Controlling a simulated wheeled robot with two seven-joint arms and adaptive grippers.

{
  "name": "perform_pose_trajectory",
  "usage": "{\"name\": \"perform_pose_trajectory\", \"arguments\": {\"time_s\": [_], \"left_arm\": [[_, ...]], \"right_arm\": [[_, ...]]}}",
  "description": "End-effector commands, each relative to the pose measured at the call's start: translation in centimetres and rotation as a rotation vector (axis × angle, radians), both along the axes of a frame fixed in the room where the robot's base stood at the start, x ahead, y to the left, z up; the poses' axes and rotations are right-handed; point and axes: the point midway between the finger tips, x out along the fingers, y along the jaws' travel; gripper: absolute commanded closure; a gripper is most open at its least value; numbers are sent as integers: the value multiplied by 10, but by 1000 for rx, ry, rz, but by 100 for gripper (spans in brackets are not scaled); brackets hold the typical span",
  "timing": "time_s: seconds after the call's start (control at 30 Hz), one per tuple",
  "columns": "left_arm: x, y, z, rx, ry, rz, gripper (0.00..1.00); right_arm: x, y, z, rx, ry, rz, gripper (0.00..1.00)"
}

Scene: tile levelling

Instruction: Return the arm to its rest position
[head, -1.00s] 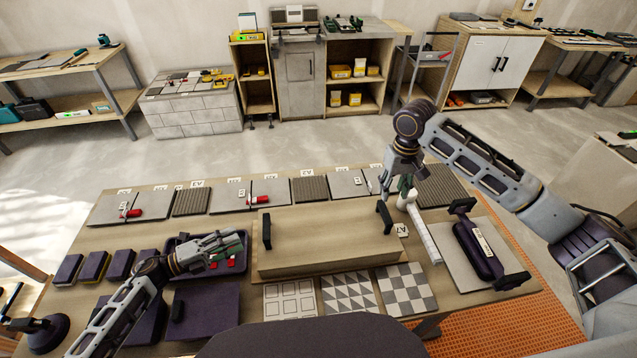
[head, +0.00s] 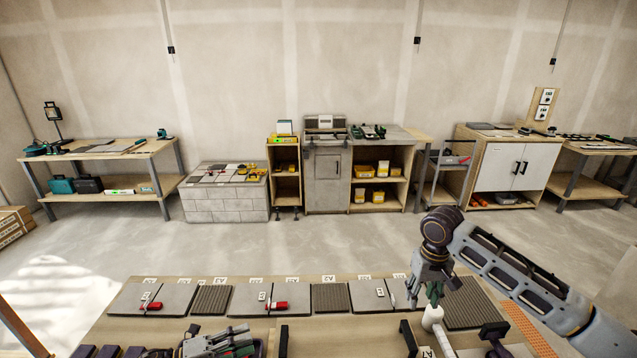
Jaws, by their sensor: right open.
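My right arm comes in from the right. Its gripper (head: 432,296) is open and points down over the far right part of the worktable, just above a white-ended tool (head: 433,318); I cannot tell if they touch. My left gripper (head: 240,350) is at the bottom edge of the view, left of centre, partly cut off.
The worktable (head: 115,328) holds a back row of grey tiles (head: 255,299), a ribbed tile (head: 330,297) and red clamps (head: 278,306). A black handle (head: 407,338) stands near the right gripper. Open floor separates the table from the wall benches and cabinets.

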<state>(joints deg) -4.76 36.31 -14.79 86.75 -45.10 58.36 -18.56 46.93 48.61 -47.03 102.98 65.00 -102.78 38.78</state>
Motion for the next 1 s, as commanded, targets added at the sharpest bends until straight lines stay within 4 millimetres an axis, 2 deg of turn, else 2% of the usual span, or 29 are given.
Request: {"name": "perform_pose_trajectory", "arguments": {"time_s": [0.07, 0.33, 1.0], "left_arm": [[0, 0, 13, 0, 0, 0, 60], [0, 0, 26, 0, 0, 0, 60], [0, 0, 36, 0, 0, 0, 60]], "right_arm": [[0, 0, 13, 0, 0, 0, 60], [0, 0, 26, 0, 0, 0, 60], [0, 0, 36, 0, 0, 0, 60]]}}
